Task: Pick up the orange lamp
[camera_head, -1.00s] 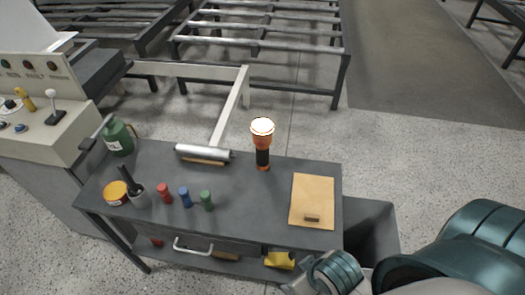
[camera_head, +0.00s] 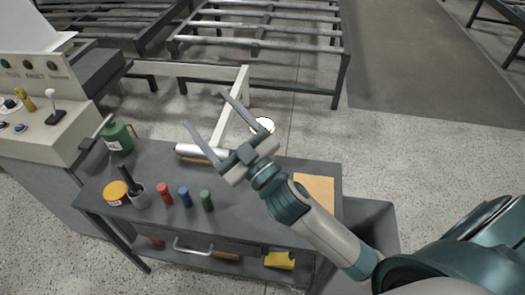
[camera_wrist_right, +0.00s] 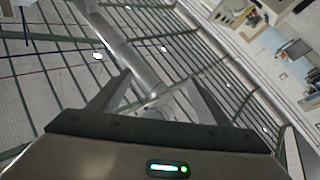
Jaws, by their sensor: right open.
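The orange lamp (camera_head: 262,125) stands upright at the back of the grey bench. Only its white, lit top shows clearly in the head view, because my right gripper and wrist hide its orange and black body. My right gripper (camera_head: 207,110) is open and empty. It overlaps the lamp in the picture, with its fingers pointing up and left; I cannot tell the gap in depth. In the right wrist view, the open fingers (camera_wrist_right: 160,84) show with nothing between them, and I do not see the lamp there. My left gripper is not in view.
A metal roller (camera_head: 188,149) lies left of my gripper. Red (camera_head: 165,193), blue (camera_head: 185,196) and green (camera_head: 207,200) cylinders stand near the front. A tan board (camera_head: 318,189) is partly hidden.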

